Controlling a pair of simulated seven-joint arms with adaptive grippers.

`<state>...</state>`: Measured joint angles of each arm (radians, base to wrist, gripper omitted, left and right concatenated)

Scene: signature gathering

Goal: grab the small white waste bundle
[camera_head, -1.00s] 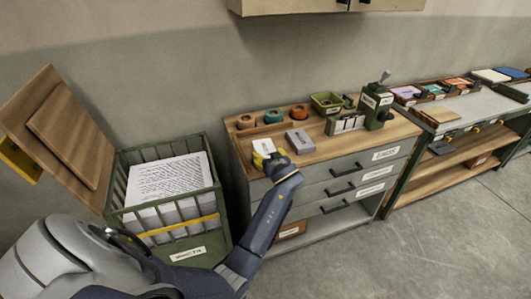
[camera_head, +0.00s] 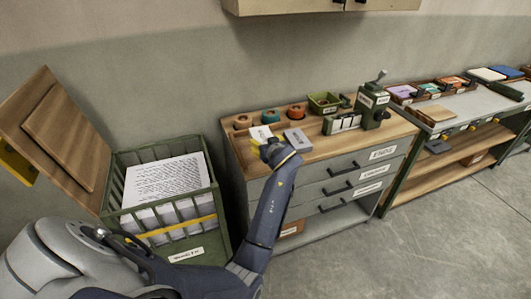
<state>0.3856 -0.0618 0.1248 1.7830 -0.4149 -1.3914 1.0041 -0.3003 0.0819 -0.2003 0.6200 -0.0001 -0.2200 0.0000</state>
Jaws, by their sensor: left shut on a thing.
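The small white waste bundle (camera_head: 261,133) is at the left end of the wooden-topped drawer cabinet (camera_head: 222,122). The gripper's wrist hides part of the fingers and the bundle's lower edge. I cannot tell clearly how high the bundle is above the top. A grey bundle (camera_head: 297,138) lies just to the right of the gripper. My right gripper is not in view.
A green slatted bin (camera_head: 222,203) full of paper stands left, its wooden lid (camera_head: 62,135) open. Tape rolls (camera_head: 270,116), a green tray (camera_head: 324,102) and a green crank device (camera_head: 372,103) stand on the cabinet. A shelf bench (camera_head: 475,105) stands right.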

